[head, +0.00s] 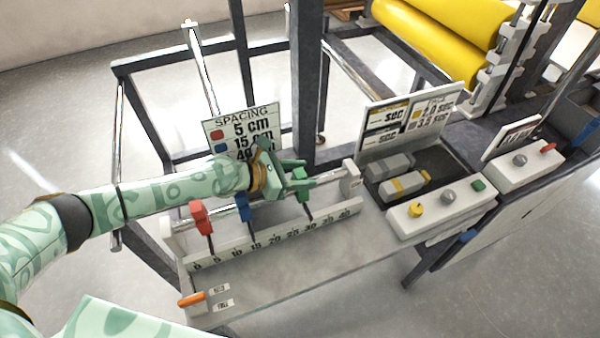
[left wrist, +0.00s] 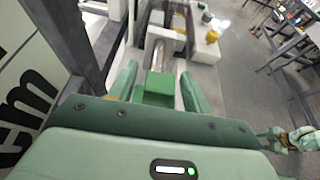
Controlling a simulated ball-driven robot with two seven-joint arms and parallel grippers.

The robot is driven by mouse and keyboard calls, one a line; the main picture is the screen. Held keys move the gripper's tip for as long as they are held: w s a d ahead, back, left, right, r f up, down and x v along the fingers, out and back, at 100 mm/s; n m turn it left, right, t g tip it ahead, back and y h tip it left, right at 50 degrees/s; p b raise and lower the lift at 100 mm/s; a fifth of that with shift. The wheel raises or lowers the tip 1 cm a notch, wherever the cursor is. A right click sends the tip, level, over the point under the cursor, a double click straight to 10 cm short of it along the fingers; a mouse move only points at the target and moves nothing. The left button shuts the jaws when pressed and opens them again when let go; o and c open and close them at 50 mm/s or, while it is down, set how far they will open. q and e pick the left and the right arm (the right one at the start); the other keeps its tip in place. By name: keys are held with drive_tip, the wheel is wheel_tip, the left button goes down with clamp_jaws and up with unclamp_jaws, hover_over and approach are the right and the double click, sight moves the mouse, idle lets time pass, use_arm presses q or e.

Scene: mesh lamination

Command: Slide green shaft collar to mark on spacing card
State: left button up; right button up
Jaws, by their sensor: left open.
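The green shaft collar (head: 302,189) sits on a metal shaft, its pointer near 30 on the ruler (head: 275,237). My left gripper (head: 297,176) is open around it; in the left wrist view the collar (left wrist: 159,88) stands between the two fingers, and I cannot tell whether they touch it. The red collar (head: 201,215) is near 5 and the blue collar (head: 243,207) near 15. The spacing card (head: 240,125) stands behind; its green line reads 40 but is partly covered by my gripper. A small mint-green arm part, perhaps my right gripper (left wrist: 283,137), shows at the wrist view's right edge.
A white end block (head: 350,178) closes the shaft's right end, with clear shaft before it. Beyond are a tray with grey blocks (head: 405,185), a button box (head: 440,208) and yellow rollers (head: 430,40). A dark post (head: 306,80) rises close behind the gripper.

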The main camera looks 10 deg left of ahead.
use_arm(q)
clamp_jaws()
drive_tip(key=w+d, duration=0.4)
drive_tip(key=d, duration=0.1)
drive_tip(key=w+d, duration=0.1)
drive_tip(key=d, duration=0.2)
drive_tip(key=shift+w+d, duration=0.25)
drive_tip(key=shift+w, duration=0.15)
drive_tip(key=shift+r, duration=0.1)
drive_tip(key=shift+c, duration=0.9)
unclamp_jaws()
drive_tip(key=shift+o, duration=0.9)
drive_tip(key=shift+w+d, duration=0.1)
drive_tip(key=shift+d, duration=0.05)
